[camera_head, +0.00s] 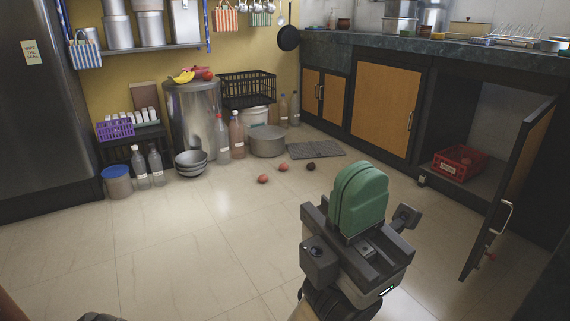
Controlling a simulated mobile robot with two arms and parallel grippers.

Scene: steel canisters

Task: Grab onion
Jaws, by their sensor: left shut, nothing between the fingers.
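Three small round items lie on the floor in the head view: a reddish one (262,179), a second reddish one (283,167) and a dark brown one (310,167). They are too small for me to tell which is an onion.
Bottles, grey bowls (190,160), a large pot (267,141) and a steel bin (195,120) line the back wall. A dark mat (312,150) lies behind the round items. An open cabinet door (510,190) juts out at right, beside a red crate (460,162).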

